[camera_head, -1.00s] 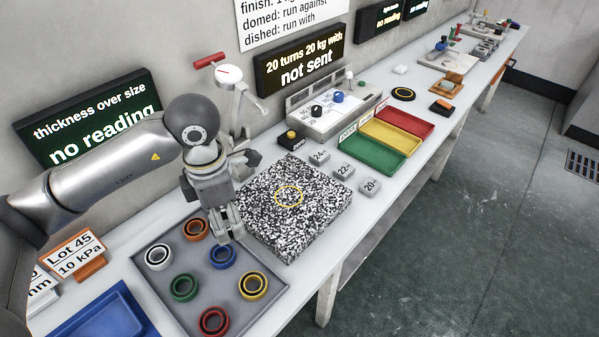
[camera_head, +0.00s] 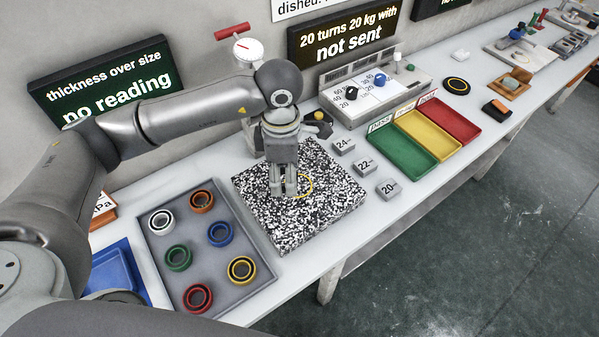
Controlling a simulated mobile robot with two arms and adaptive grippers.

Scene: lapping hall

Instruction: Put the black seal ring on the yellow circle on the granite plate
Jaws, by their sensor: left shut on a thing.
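The granite plate (camera_head: 330,205) is a black-and-white speckled slab on the bench. The yellow circle (camera_head: 311,185) is drawn on its top, and its left part is hidden behind my left gripper. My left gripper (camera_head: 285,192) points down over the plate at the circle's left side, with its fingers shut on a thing. The fingers and the speckle hide that thing almost wholly. No black seal ring shows loose on the tray or plate, so I take it to be in these fingers. Whether it touches the plate I cannot tell. My right gripper is out of view.
A grey tray (camera_head: 208,262) with several coloured rings stands left of the plate. Weights marked 24, 22 and 20 (camera_head: 388,189) line the plate's right side. Green (camera_head: 403,150), yellow and red bins lie beyond. A dial gauge stand (camera_head: 243,50) rises behind my gripper.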

